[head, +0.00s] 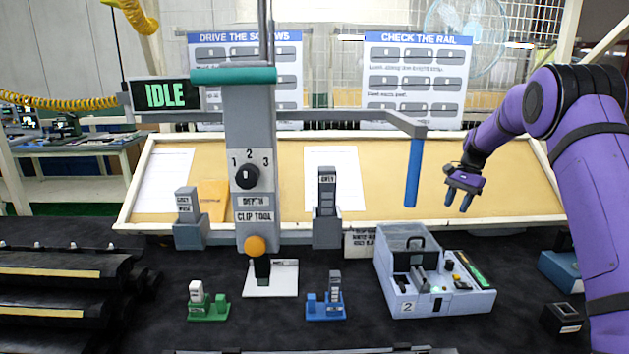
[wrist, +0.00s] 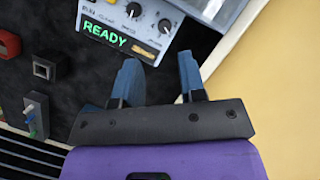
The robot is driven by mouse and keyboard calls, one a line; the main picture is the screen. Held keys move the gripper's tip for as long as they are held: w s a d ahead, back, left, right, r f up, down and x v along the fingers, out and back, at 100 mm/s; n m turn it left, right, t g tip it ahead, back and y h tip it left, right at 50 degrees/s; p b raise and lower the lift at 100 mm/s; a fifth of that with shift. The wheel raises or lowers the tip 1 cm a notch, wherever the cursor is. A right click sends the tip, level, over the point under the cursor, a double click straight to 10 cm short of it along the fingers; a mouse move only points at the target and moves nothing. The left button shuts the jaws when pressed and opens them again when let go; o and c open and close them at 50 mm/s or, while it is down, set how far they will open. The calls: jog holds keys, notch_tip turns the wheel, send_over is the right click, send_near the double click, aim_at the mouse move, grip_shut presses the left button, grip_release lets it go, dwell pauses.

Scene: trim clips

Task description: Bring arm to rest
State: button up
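My purple arm (head: 580,170) comes in from the right in the head view. My gripper (head: 459,201) hangs in the air in front of the tan board, above the grey-blue device marked 2 and right of the blue hanging bar. In the wrist view my gripper (wrist: 160,90) shows two blue fingers apart, with nothing between them. Its tips are near a panel reading READY (wrist: 107,30).
A grey column with a depth dial (head: 247,176) and an IDLE sign (head: 165,95) stands left of centre. The blue bar (head: 414,172) hangs close left of my gripper. The device marked 2 (head: 440,300), a green holder (head: 208,308) and a blue holder (head: 326,308) stand on the dark bench.

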jog(key=s+a+r+n+t+h, duration=0.15)
jog(key=s+a+r, duration=0.35)
jog(key=s+r, duration=0.5)
jog(key=s+a+r+n+t, duration=0.2)
jog(key=s+a+r+n, duration=0.15)
jog(key=s+r, duration=0.7)
jog(key=s+a+f+n+t+h, duration=0.1)
jog(key=s+a+n+t, duration=0.1)
jog(key=s, duration=1.2)
jog(key=s+a+f+n+t+h, duration=0.1)
jog(key=s+a+n, duration=0.2)
jog(key=s, duration=1.1)
jog(key=shift+a+f+n+t, duration=0.2)
jog(key=shift+f+n+t, duration=0.1)
jog(key=shift+f+t, duration=0.1)
